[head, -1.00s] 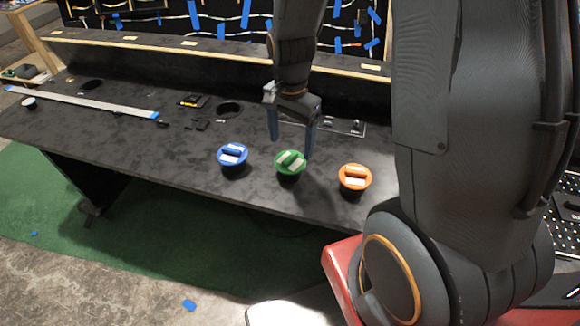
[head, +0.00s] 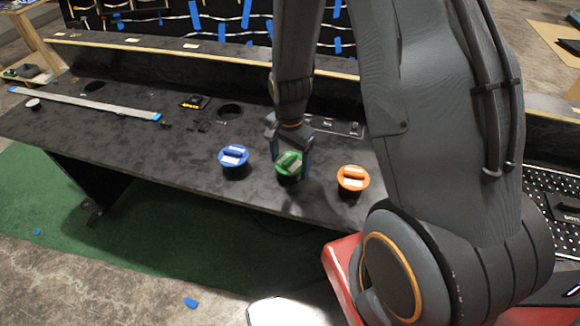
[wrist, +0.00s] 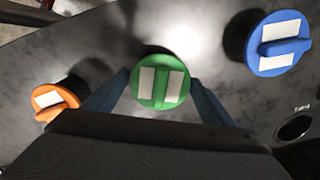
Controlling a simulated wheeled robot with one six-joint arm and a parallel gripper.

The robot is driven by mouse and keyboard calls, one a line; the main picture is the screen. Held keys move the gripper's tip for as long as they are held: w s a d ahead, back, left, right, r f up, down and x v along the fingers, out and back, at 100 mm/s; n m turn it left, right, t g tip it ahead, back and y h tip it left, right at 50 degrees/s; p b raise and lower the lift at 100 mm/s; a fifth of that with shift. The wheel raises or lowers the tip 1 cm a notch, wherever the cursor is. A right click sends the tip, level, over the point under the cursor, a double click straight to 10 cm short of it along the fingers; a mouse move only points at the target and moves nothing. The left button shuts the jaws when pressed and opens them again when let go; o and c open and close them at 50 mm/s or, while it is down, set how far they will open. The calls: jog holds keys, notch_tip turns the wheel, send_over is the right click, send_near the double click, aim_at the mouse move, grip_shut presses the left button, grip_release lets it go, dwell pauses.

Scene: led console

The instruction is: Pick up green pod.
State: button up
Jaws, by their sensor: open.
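The green pod (head: 288,164) is a round disc with a raised grip bar and white strips, standing on the black console. It also shows in the wrist view (wrist: 160,80), centred between my fingers. My gripper (head: 291,157) is lowered at the pod, with one finger on each side of it. In the wrist view, my gripper (wrist: 160,98) is open and its fingertips reach toward the pod's left and right edges. I cannot tell whether they touch the pod. The pod's underside is hidden.
A blue pod (head: 234,158) stands left of the green one and an orange pod (head: 352,180) stands right, both close by. Round holes, one of them (head: 230,111), and a long light strip (head: 85,103) lie farther left. The console's front edge is near.

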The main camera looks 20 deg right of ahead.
jog(key=shift+c, duration=0.4)
jog(key=c, duration=0.7)
jog(key=shift+c, duration=0.2)
jog(key=shift+r, duration=0.1)
